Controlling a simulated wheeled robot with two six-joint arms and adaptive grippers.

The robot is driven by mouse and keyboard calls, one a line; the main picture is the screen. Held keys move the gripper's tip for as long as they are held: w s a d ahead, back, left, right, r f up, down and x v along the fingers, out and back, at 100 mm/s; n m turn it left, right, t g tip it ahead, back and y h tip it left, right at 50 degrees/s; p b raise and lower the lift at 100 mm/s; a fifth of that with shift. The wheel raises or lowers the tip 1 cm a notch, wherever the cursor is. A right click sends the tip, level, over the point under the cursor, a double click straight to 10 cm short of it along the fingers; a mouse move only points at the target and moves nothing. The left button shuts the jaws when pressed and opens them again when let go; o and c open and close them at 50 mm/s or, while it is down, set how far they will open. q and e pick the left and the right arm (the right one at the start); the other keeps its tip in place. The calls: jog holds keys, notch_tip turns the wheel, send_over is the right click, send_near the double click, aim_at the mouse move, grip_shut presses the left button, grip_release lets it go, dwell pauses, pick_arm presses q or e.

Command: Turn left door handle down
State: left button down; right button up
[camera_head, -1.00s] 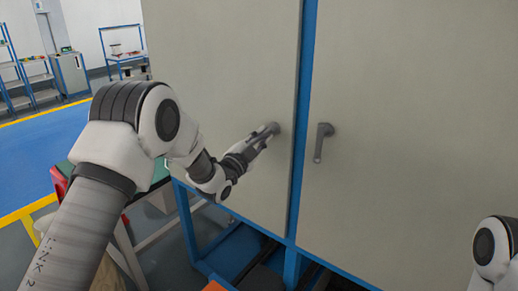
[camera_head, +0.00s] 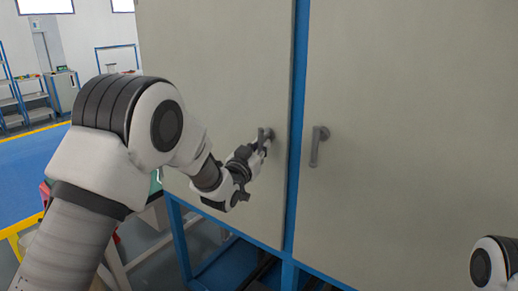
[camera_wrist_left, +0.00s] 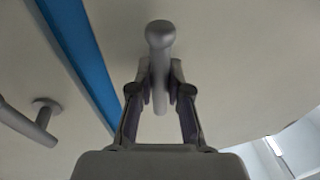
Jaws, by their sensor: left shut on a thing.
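The left door handle (camera_head: 265,133) is a grey lever on the left door (camera_head: 235,60) of a beige cabinet with a blue frame. It points almost straight down in the head view. My left gripper (camera_head: 259,149) is shut on this handle and partly hides it. In the left wrist view, the handle (camera_wrist_left: 159,45) lies between the two fingertips of my left gripper (camera_wrist_left: 161,85), which touch it from both sides. My right gripper is outside the views; only a white arm part of mine shows at the lower right.
The right door handle (camera_head: 316,146) hangs down on the right door (camera_head: 420,100), just across the blue post (camera_head: 296,110); it also shows in the left wrist view (camera_wrist_left: 40,122). Both doors look closed. A table with a red item stands behind my left arm.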

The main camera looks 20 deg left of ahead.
pick_arm(q)
jog(key=shift+r+n, duration=0.45)
jog(key=shift+n, duration=0.05)
jog(key=c, duration=1.1)
grip_release()
jog(key=shift+w, duration=0.1)
jog(key=shift+f, duration=0.2)
jog(key=shift+s+f, duration=0.1)
jog(key=shift+s, duration=0.1)
jog(key=s, duration=0.3)
jog(key=s+a, duration=0.1)
jog(key=s, duration=0.3)
jog(key=s+f, duration=0.1)
jog(key=s, duration=0.3)
jog(key=shift+s+a, duration=0.2)
jog(key=shift+a, duration=0.1)
